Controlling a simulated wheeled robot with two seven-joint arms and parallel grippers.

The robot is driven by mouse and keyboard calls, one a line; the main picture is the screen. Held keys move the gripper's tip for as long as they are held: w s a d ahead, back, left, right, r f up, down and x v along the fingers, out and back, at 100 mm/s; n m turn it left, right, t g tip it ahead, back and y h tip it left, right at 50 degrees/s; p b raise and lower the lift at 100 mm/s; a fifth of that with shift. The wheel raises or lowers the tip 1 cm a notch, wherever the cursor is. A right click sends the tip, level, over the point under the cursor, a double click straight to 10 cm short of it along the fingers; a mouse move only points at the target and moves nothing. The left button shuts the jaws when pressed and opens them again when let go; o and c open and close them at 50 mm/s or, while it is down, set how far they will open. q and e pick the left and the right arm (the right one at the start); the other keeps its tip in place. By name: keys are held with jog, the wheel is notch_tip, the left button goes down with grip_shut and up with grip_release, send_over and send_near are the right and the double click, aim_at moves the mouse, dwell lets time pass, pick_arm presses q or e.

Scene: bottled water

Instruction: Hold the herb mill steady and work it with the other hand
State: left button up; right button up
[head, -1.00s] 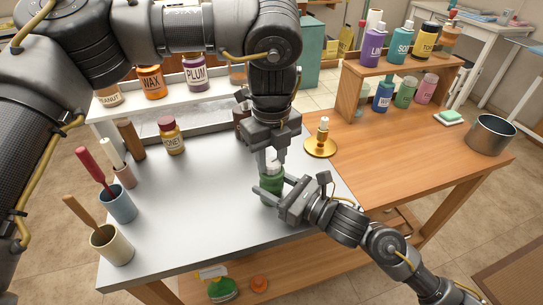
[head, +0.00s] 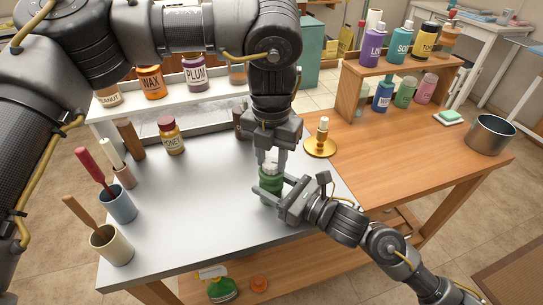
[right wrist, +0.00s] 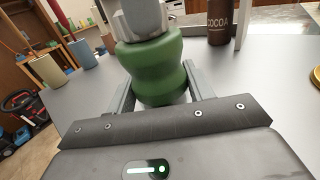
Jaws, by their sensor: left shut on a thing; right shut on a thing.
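The herb mill (head: 270,181) is green and stands upright on the grey mat near its right part. It also shows in the right wrist view (right wrist: 152,62), with a waisted green body. My right gripper (head: 268,196) is shut around the mill's lower body from the front right; its fingers lie on both sides of the green body in the right wrist view. My left gripper (head: 272,163) comes down from above and is shut on the mill's pale top. The mill's top is mostly hidden by the left fingers.
A brass candle holder (head: 319,146) stands to the right of the mill. A honey jar (head: 171,138), a blue cup (head: 118,204) and a cream cup (head: 110,246) stand on the left. A brown cocoa bottle (right wrist: 219,22) is behind. The mat's middle is clear.

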aim_at(272, 162)
pick_arm(q)
jog(key=m, duration=0.5)
jog(key=shift+m, duration=0.3)
jog(key=m, duration=0.5)
jog(key=shift+m, duration=0.4)
jog(key=o, duration=1)
notch_tip(272, 162, up, 12)
